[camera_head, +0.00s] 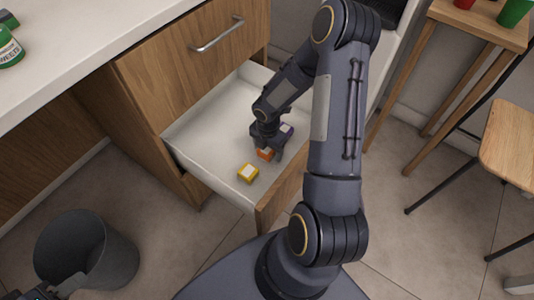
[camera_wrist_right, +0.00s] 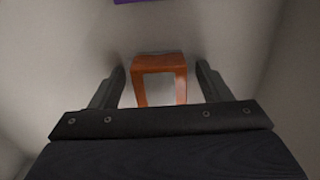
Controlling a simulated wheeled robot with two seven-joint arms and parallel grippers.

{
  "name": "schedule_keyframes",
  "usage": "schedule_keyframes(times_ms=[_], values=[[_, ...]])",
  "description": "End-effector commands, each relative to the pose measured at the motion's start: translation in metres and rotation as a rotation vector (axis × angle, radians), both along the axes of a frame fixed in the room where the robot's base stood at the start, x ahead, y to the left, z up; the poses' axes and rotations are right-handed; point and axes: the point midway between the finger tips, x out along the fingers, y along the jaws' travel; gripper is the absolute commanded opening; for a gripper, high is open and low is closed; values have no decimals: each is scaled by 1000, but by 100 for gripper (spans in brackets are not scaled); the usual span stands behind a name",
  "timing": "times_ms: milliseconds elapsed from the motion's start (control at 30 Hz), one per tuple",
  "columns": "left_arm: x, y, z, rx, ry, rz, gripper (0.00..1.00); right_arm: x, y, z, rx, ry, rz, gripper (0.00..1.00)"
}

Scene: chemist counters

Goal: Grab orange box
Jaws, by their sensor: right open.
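The orange box (camera_head: 265,154) lies on the floor of the open white drawer (camera_head: 205,128). In the right wrist view the orange box (camera_wrist_right: 160,66) shows an orange rim around a pale face and sits between the two fingers. My right gripper (camera_head: 268,157) reaches down into the drawer over the box. In the right wrist view its fingers (camera_wrist_right: 160,82) are open, one on each side of the box, with gaps visible. The lower part of the box is hidden behind the gripper body. My left gripper (camera_head: 45,293) shows only partly at the bottom left corner.
A yellow box (camera_head: 248,173) lies in the drawer near its front. A purple box (camera_head: 287,130) is just beyond the gripper; its edge shows in the right wrist view (camera_wrist_right: 135,1). The drawer walls stand close around. A grey bin (camera_head: 88,250) stands on the floor at left.

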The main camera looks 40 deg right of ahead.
Motion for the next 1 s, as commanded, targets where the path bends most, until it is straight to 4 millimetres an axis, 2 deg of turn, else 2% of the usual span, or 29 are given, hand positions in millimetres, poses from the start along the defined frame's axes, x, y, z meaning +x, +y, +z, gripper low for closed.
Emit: schedule_keyframes(times_ms=[100, 400, 500, 767, 867, 1000], values=[[0, 0, 1, 0, 0, 0, 36, 0, 0, 1, 0, 0, 0, 71], [0, 0, 1, 0, 0, 0, 36, 0, 0, 2, 0, 0, 0, 32], [0, 0, 1, 0, 0, 0, 36, 0, 0, 2, 0, 0, 0, 22], [0, 0, 5, 0, 0, 0, 36, 0, 0, 8, 0, -1, -1, 21], [0, 0, 13, 0, 0, 0, 36, 1, 0, 23, 0, -2, 0, 21], [0, 0, 28, 0, 0, 0, 36, 1, 0, 53, -1, -3, -2, 21]])
